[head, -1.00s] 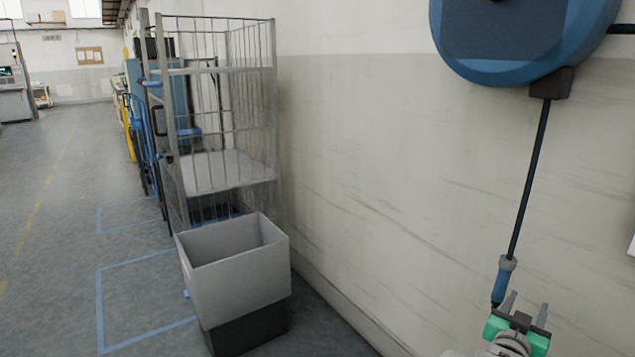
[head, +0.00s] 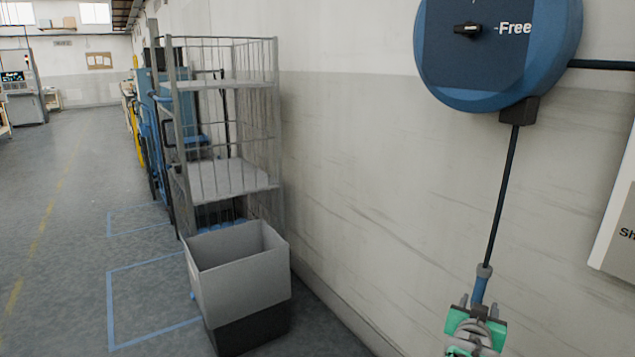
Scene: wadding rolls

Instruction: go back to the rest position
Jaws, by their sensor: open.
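My gripper (head: 476,304), with green and dark jaw parts, is at the bottom right of the head view, in front of the pale wall. It is open. A blue-and-grey handle (head: 479,287) hangs on a dark hose just beyond my gripper and overlaps it in the picture. I cannot tell whether they touch. The lower end of the handle is hidden behind the gripper. The hose comes down from a round blue reel (head: 498,55) on the wall.
A grey open box (head: 238,270) on a dark base stands at the lower middle. Behind it is a wire cage trolley (head: 230,175) against the wall. A white sign (head: 618,215) is at the right edge. The grey floor (head: 70,260) at left is clear, with blue and yellow lines.

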